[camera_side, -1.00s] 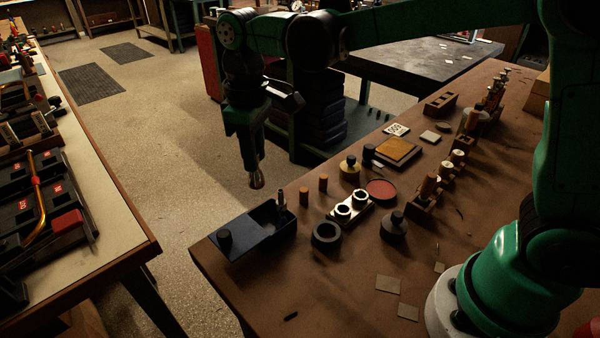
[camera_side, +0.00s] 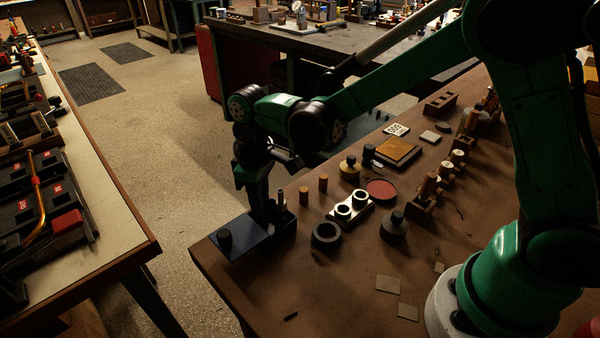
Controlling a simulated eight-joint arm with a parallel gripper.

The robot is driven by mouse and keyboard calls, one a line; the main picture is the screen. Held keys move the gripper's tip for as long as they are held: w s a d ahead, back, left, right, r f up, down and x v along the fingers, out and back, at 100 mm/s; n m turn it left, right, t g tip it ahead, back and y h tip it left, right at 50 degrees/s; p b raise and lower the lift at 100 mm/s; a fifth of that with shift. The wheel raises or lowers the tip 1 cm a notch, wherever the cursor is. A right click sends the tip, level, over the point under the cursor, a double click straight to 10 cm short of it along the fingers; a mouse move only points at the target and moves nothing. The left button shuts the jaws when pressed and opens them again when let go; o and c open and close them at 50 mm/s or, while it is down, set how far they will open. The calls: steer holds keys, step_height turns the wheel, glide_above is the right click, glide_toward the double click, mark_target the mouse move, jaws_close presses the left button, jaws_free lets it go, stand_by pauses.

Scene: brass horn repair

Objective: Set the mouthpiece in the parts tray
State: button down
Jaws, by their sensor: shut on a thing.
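The parts tray (camera_side: 250,238) is a dark blue box at the near left corner of the brown bench. My gripper (camera_side: 264,212) points straight down, with its fingertips low at the open right part of the tray. It is shut on the mouthpiece, a small brass piece. The mouthpiece cannot be made out now among the dark fingers and tray walls, so I cannot tell whether it touches the tray floor.
A black ring (camera_side: 326,235) and a pale two-hole block (camera_side: 348,208) lie further right. Floor lies beyond the bench's left edge.

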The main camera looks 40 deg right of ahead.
steer(key=c, duration=0.7)
jaws_free()
step_height(320, 180, up, 11)
steer(key=s+d+f+m+t, duration=0.1)
steer(key=s+d+m+t, duration=0.5)
steer(key=s+d, duration=0.3)
steer(key=shift+s+d+f+t, duration=0.15)
steer(key=shift+f+t, duration=0.15)
steer(key=shift+t, duration=0.3)
